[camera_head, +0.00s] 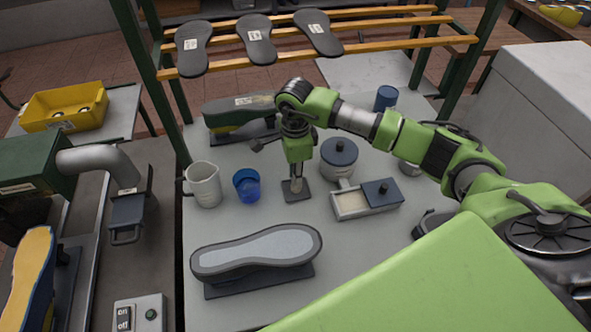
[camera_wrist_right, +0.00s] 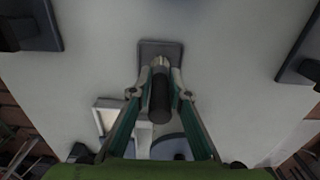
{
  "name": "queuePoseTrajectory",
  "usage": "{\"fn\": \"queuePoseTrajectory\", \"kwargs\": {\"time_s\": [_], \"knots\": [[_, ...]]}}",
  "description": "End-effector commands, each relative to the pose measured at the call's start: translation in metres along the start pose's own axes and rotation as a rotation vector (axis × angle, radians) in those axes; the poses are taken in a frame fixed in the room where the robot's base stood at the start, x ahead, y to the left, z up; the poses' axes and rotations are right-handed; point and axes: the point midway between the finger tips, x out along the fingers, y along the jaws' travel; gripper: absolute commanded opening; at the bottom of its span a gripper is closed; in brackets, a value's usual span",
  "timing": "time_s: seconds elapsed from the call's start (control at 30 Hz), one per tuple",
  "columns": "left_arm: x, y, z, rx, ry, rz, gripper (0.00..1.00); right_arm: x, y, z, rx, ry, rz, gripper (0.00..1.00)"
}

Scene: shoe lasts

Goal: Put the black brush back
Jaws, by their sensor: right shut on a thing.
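The black brush (camera_wrist_right: 159,98) is in the right wrist view, its dark round handle between the two fingers of my right gripper (camera_wrist_right: 159,92). In the head view my right gripper (camera_head: 296,183) points down at a dark square plate (camera_head: 297,193) on the grey table. The same plate (camera_wrist_right: 160,47) shows beyond the handle in the wrist view. The gripper is shut on the brush, which looks roughly upright. The brush's lower end is hidden, so I cannot tell if it touches the plate. My left gripper is not in view.
A blue cup (camera_head: 246,186) and a white jug (camera_head: 203,184) stand left of the gripper. A lidded grey pot (camera_head: 339,158) and a shallow box (camera_head: 352,205) stand close right. A shoe last (camera_head: 257,252) lies in front. The rack (camera_head: 300,52) spans the back.

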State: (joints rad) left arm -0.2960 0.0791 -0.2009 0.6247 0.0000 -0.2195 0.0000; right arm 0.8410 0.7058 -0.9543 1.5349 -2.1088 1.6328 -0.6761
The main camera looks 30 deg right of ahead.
Motion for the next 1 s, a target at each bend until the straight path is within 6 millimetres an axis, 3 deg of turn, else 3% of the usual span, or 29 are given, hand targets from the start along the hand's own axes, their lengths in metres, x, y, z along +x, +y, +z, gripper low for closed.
{"fn": "queuePoseTrajectory", "kwargs": {"time_s": [0.33, 0.37, 0.4, 0.43, 0.77, 0.87, 1.0], "knots": [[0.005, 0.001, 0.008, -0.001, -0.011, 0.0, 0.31, 0.005, 0.0, 0.0, 0.0, 0.0, -0.001, 0.0], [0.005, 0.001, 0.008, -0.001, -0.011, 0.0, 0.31, 0.005, 0.0, 0.0, 0.0, 0.0, -0.001, 0.2], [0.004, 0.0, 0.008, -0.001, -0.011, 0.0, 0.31, 0.004, 0.0, 0.0, 0.0, 0.0, -0.001, 0.3], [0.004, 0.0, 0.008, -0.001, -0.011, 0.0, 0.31, 0.004, 0.0, 0.0, 0.0, 0.0, 0.0, 0.34], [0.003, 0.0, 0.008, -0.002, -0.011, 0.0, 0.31, 0.003, 0.0, 0.0, 0.001, 0.0, 0.0, 0.34], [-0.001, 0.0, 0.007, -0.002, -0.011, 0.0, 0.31, -0.002, 0.0, 0.0, 0.001, -0.001, -0.001, 0.34], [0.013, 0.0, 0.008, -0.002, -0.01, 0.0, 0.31, -0.021, -0.002, 0.0, 0.001, -0.001, -0.007, 0.34]]}}
